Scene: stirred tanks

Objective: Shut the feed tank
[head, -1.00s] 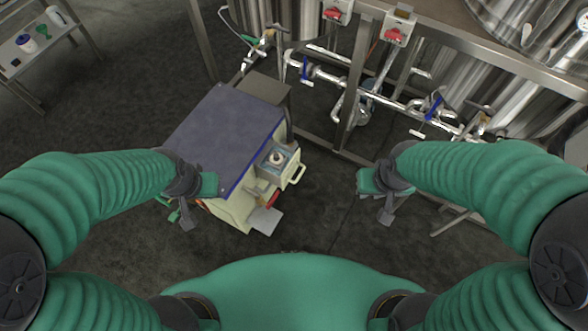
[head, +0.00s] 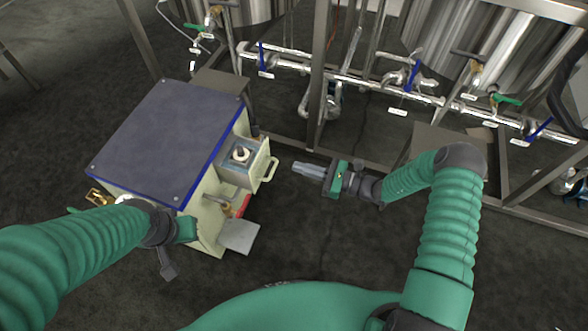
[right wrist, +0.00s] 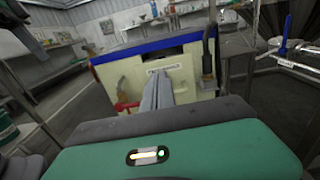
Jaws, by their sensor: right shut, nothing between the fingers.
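Steel tanks stand at the back of the head view, one at the left (head: 255,10) and a larger one at the right (head: 450,40). I cannot tell which is the feed tank. Their pipes carry a left blue valve handle (head: 262,56), a middle blue handle (head: 413,76), a right blue handle (head: 541,128) and a green handle (head: 507,99). My right gripper (head: 298,168) is shut and empty, just right of the cream cabinet and well short of the pipes; its fingers also show in the right wrist view (right wrist: 157,92). My left gripper (head: 168,264) hangs by the cabinet's front; its jaws are unclear.
The cream cabinet with a dark blue top (head: 165,130) stands at left centre, with a side handle (head: 269,171) and grey plate (head: 240,237) sticking out. A steel frame post (head: 318,85) stands before the pipes. Dark floor (head: 300,235) is clear right of the cabinet.

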